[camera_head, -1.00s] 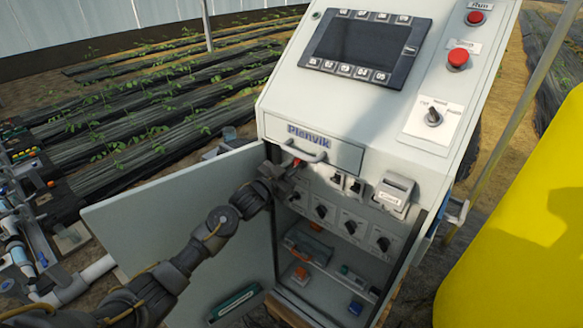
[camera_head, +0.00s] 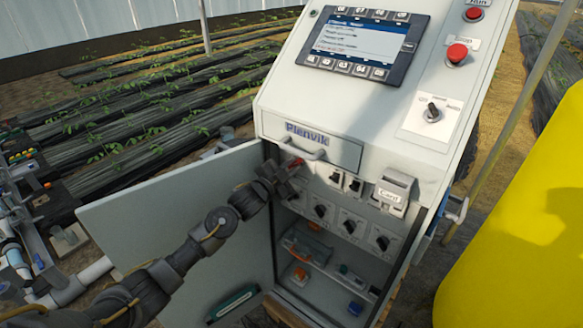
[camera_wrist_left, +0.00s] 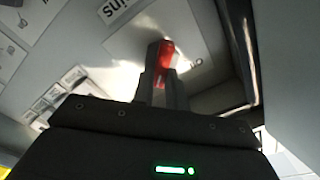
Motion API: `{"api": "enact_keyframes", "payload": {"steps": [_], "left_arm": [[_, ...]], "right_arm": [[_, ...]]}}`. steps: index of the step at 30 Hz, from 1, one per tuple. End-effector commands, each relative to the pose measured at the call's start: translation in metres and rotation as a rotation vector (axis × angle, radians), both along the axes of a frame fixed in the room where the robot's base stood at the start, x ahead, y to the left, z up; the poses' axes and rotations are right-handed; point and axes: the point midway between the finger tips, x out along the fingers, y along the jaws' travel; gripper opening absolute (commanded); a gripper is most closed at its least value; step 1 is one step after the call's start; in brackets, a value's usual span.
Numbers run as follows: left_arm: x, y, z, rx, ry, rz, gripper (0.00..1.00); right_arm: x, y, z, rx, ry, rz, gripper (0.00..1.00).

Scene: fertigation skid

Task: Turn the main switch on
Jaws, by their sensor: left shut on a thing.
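The main switch has a red handle, seen in the left wrist view (camera_wrist_left: 166,52) in front of a pale plate with lettering. In the head view a small red part of the main switch (camera_head: 298,162) shows at the upper left of the open cabinet. My left gripper (camera_head: 284,178) reaches in there and covers most of the switch. In the left wrist view its fingers (camera_wrist_left: 164,76) are shut on the red handle, which stands about upright in that picture. The display screen (camera_head: 357,43) on top is lit with lines of text. My right gripper is not in view.
The cabinet door (camera_head: 180,220) stands open to the left, beside my left arm. Several black rotary knobs (camera_head: 351,226) sit right of the gripper. A drawer-like panel with a handle (camera_head: 303,150) is just above. A yellow tank (camera_head: 520,230) stands at the right.

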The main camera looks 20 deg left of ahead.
Motion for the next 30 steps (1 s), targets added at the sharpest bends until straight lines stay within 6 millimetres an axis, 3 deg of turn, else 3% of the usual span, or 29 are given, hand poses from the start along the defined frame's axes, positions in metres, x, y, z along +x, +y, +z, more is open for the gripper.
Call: {"api": "enact_keyframes", "payload": {"steps": [9, 10, 15, 24, 30], "left_arm": [[0.000, 0.000, -0.001, 0.004, 0.001, -0.001, 0.00], [0.000, 0.000, -0.001, 0.004, 0.001, -0.001, 0.17], [0.000, 0.000, -0.001, 0.003, 0.001, -0.001, 0.36], [-0.002, 0.001, -0.001, 0.002, 0.000, -0.001, 0.36], [-0.028, 0.011, -0.003, 0.003, 0.000, -0.001, 0.36]], "right_arm": [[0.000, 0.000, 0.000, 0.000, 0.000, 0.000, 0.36], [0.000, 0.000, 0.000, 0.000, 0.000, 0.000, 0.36], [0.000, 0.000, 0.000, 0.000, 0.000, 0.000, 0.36], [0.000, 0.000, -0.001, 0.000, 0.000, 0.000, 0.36], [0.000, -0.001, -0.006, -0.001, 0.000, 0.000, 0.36]]}}
